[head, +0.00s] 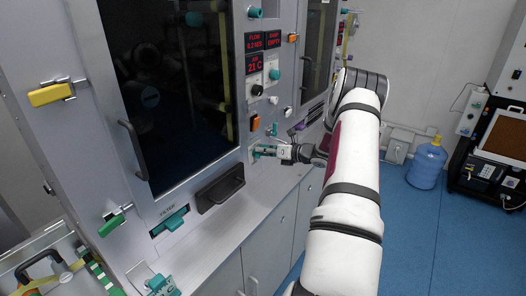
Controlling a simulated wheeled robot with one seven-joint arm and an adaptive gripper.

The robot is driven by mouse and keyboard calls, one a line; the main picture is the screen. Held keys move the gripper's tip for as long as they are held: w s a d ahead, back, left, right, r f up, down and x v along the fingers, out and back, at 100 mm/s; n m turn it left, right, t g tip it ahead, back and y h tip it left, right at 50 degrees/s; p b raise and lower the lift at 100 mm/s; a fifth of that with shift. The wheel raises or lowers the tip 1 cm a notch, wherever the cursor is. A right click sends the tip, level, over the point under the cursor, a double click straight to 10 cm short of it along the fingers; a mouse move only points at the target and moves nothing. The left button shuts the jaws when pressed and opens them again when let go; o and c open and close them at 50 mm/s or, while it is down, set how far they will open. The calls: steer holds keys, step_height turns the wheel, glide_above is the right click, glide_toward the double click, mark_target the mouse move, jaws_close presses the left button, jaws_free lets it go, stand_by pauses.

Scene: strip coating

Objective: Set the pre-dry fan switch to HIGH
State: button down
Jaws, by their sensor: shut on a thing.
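My gripper (276,151) reaches left to the lower part of the grey control panel (283,105), right of the large dark window. It is shut on a small panel control (262,149) with a teal part, near the panel's bottom edge. The gripper's fingers cover much of this control. I cannot read a label on it, so I cannot tell whether it is the pre-dry fan switch or which setting it points to. A small lever (272,130) sits just above the gripper, beside an orange switch (254,123).
Red displays (253,63), a black knob (257,90) and a teal knob (274,74) sit higher on the panel. A black handle (220,187) juts out at lower left.

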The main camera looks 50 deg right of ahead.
steer(key=shift+w+a+f+m, duration=0.1)
steer(key=shift+a+f+m, duration=0.15)
steer(key=shift+m, duration=0.15)
steer(key=shift+d+f+m+y+b, duration=0.1)
steer(key=shift+d+m+y+b, duration=0.1)
steer(key=shift+m+y, duration=0.35)
steer(key=shift+d+f+m+y+b, duration=0.1)
steer(key=shift+m+y+b, duration=0.15)
steer(key=shift+m, duration=0.5)
steer(key=c, duration=1.6)
jaws_free()
steer(key=shift+o, duration=0.2)
steer(key=shift+r, duration=0.1)
steer(key=shift+d, duration=0.1)
